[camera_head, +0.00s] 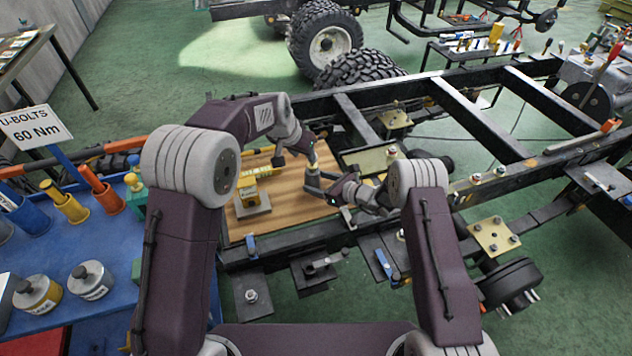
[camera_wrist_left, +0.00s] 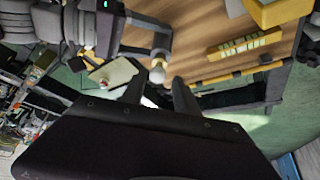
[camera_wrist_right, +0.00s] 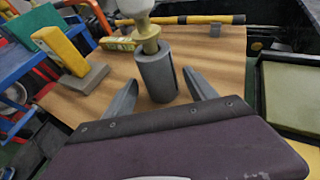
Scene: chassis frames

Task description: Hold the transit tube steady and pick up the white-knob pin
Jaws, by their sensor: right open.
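The transit tube is a grey upright cylinder (camera_wrist_right: 157,78) on the wooden board, seen in the right wrist view. The white-knob pin (camera_wrist_right: 149,40) stands in its top, brass-coloured below the knob. The white knob also shows in the left wrist view (camera_wrist_left: 157,74). My right gripper (camera_wrist_right: 160,88) is open, with one finger on each side of the tube and gaps visible. In the head view it (camera_head: 325,187) is low beside the tube. My left gripper (camera_wrist_left: 159,82) is open at the knob, fingertips apart. In the head view it (camera_head: 306,148) is above the tube.
The wooden board (camera_head: 290,210) also holds a yellow block on a grey base (camera_head: 250,200) and a yellow labelled piece (camera_wrist_left: 243,44). A black chassis frame (camera_head: 480,120) borders the board. A blue bench (camera_head: 105,240) with canisters stands at left.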

